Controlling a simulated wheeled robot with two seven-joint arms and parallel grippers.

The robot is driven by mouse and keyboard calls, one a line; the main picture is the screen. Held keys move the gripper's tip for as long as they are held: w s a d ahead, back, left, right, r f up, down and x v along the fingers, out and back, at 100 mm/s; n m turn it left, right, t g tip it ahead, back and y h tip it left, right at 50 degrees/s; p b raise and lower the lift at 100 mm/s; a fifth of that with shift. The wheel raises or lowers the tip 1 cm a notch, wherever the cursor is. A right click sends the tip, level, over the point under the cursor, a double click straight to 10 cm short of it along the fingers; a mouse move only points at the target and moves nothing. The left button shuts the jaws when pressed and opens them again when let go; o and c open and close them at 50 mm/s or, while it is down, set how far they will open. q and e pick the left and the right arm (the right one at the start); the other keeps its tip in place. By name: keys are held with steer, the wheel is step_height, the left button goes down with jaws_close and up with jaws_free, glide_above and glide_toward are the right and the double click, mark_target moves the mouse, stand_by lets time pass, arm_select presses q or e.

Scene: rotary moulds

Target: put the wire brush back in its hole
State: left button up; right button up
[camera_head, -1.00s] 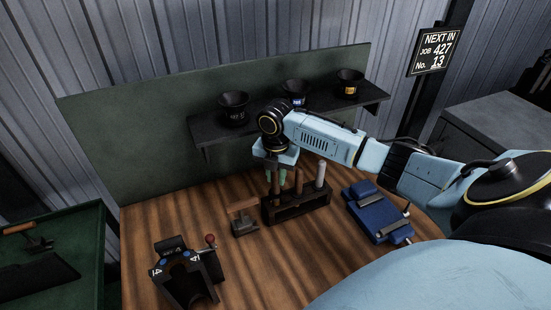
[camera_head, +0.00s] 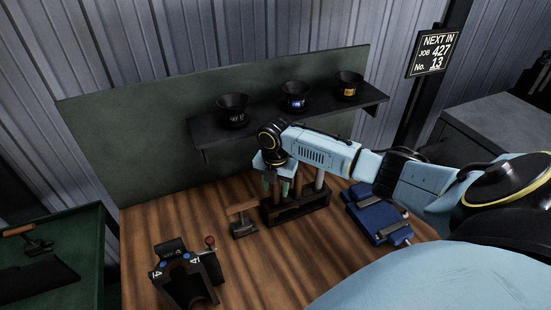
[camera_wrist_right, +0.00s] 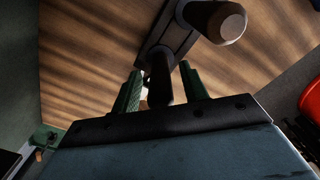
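The dark tool rack (camera_head: 300,208) stands on the wooden bench with upright handles in it. My right gripper (camera_head: 275,190) points down over its left end. A slim upright handle (camera_wrist_right: 160,78), perhaps the wire brush's, stands between its green fingers in the right wrist view. The fingers stand apart with gaps on both sides of the handle, so the gripper looks open. The handle appears to stand in the rack's left hole; its lower end and any bristles are hidden. A brown handle (camera_head: 297,185) and a grey handle (camera_head: 319,180) stand to the right. My left gripper is not in view.
A wooden-handled tool (camera_head: 242,217) lies left of the rack, and a black fixture with a red knob (camera_head: 210,241) stands front left. A blue vise-like block (camera_head: 378,217) sits to the right. A shelf (camera_head: 300,118) with black cups is behind.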

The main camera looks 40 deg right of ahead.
steer(key=shift+r, duration=0.1)
steer(key=shift+r, duration=0.35)
step_height(320, 180, up, 12)
steer(key=shift+f+b, duration=0.1)
steer(key=shift+b, duration=0.6)
stand_by(0.7)
